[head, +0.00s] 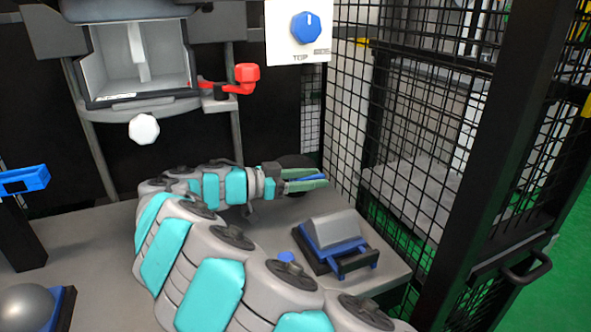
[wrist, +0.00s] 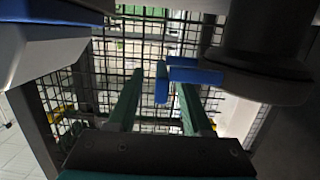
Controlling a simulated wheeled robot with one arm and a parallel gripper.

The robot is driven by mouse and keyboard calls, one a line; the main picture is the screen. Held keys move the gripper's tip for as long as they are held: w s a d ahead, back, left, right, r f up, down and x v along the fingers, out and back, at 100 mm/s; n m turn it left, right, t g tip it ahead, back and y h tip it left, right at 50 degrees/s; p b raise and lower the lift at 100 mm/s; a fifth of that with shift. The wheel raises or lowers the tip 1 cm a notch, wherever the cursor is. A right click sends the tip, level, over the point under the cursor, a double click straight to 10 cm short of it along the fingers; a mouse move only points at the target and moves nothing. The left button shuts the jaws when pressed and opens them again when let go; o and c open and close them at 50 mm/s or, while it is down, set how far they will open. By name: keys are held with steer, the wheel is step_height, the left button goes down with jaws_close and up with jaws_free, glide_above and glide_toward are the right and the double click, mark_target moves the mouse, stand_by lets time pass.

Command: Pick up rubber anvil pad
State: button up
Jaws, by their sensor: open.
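My gripper (head: 308,181) is open, with its green fingers pointing right, low over the table in the head view. A dark round piece (head: 295,161) shows just behind the fingers; it looks like the rubber anvil pad, though I cannot be sure. In the wrist view the dark round piece (wrist: 268,55) is at the upper right, with a blue tab (wrist: 163,84) reaching out from it. The tab's end is between my two spread fingers (wrist: 155,95). I cannot tell whether either finger touches it. My arm and fingers hide part of the piece in the head view.
A grey wedge block (head: 335,228) sits on a blue and black stand (head: 350,258) in front of my gripper. A mesh fence (head: 420,150) closes off the right. A grey dome (head: 25,306) stands front left. A red lever (head: 247,75) and blue knob (head: 306,27) are above.

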steer(key=shift+c, duration=0.2)
jaws_close()
stand_by(1.1)
